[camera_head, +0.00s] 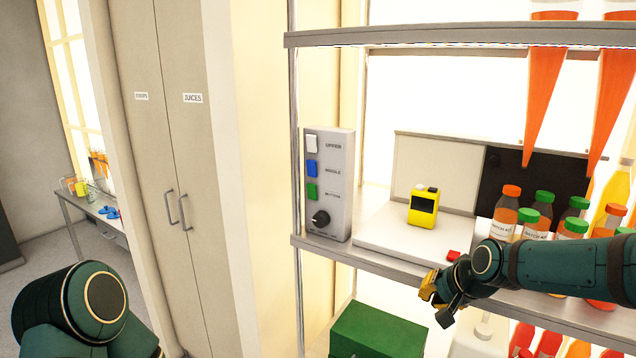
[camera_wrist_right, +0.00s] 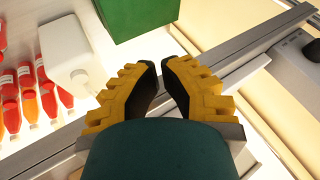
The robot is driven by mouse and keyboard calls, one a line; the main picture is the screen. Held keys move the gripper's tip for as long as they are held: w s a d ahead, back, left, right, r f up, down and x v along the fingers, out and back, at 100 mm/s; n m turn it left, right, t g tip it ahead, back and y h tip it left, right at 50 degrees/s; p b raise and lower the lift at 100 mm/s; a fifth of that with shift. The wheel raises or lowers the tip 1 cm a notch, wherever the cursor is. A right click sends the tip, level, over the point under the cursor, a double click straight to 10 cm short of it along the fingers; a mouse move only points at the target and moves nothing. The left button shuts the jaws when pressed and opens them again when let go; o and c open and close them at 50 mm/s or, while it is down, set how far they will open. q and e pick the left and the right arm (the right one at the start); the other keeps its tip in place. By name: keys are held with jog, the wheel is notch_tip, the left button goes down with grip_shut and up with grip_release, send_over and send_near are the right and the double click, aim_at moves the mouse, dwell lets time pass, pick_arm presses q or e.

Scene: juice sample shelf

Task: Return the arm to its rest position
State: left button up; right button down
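My right gripper (camera_head: 437,296) has yellow fingers and hangs at the front edge of the middle shelf (camera_head: 380,262), right of centre in the head view. In the right wrist view the two fingers (camera_wrist_right: 161,72) stand close together with a narrow gap and nothing between them. My right arm (camera_head: 570,266) reaches in from the right, in front of the bottles. My left arm (camera_head: 88,310) shows at the lower left, but its gripper is out of view.
On the shelf stand a grey switch panel (camera_head: 329,185), a yellow device (camera_head: 423,206) on a white plate and several bottles (camera_head: 506,212). A green box (camera_head: 377,332) and a white container (camera_wrist_right: 78,62) are below. A cabinet (camera_head: 165,150) stands left; space before it is clear.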

jog(key=s+a+f+n+g+y, duration=0.1)
jog(key=s+a+f, duration=0.15)
jog(key=f, duration=0.65)
jog(key=s+a+f+g, duration=0.15)
jog(key=a+f, duration=0.25)
jog(key=f, duration=0.4)
jog(key=s+a+f+n+g+b, duration=0.1)
jog(key=s+a+f, duration=0.2)
jog(key=s+f, duration=0.5)
jog(key=s+a+f+n+g+b, duration=0.1)
jog(key=s+a+f, duration=0.3)
jog(key=s+f, duration=0.5)
jog(key=shift+s+f+n, duration=0.15)
jog(key=shift+s+n, duration=0.25)
jog(key=shift+s, duration=0.25)
